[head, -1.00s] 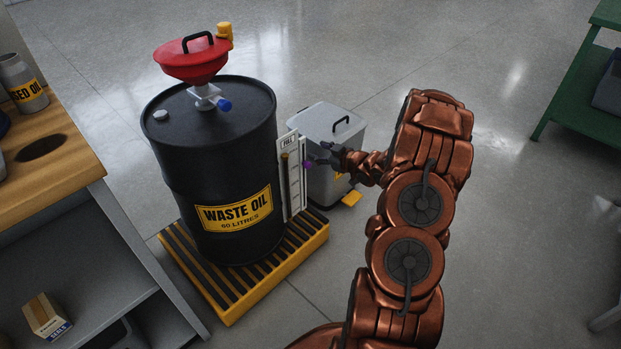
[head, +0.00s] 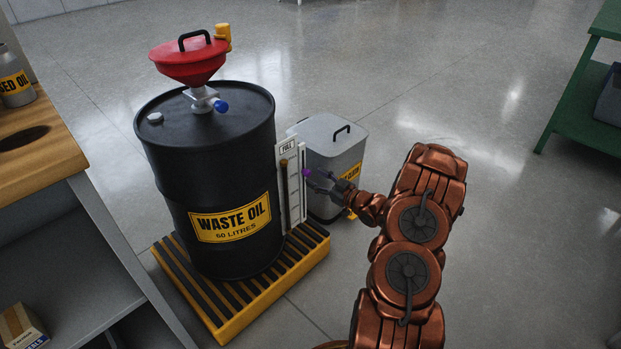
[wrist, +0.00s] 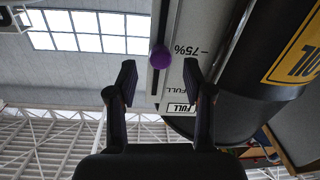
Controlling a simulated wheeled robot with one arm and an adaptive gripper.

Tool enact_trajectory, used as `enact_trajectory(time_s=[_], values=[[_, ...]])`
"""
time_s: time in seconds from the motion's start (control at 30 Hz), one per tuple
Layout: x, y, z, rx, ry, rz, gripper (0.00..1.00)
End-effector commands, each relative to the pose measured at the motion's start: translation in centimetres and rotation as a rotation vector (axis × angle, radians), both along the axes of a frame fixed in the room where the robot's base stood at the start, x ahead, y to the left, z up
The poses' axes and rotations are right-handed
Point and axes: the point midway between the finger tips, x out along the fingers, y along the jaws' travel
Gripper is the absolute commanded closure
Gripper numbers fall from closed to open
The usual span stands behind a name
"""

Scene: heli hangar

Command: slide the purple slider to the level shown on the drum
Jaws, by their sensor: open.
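The black waste oil drum (head: 165,200) stands upright with a pale gauge panel (head: 292,205) on its right side. The purple slider (head: 307,173) is a round knob on the track at the panel's right edge. A small orange-brown marker (head: 284,163) sits on the gauge below the FULL label. In the wrist view, where the lettering is upside down, the purple knob (wrist: 160,57) is close to the 75% mark. My gripper (head: 318,180) is open beside the slider, and in the wrist view its fingers (wrist: 159,80) straddle the knob's line without visibly touching it.
The drum stands on a yellow slatted pallet (head: 305,258), with a red funnel (head: 188,66) on top. A grey lidded bin (head: 335,150) is close behind my gripper. A wooden workbench (head: 50,170) is at left, a green shelf (head: 580,90) at right.

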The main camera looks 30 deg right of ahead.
Motion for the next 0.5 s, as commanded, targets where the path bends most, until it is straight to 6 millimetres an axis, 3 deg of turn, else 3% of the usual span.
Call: enact_trajectory(time_s=[0.2, 0.5], values=[[2.1, 0.7, -0.2, -0.001, 0.002, 0.001, 0.49], [3.1, 1.0, -0.1, 0.002, 0.004, 0.0, 0.49]])
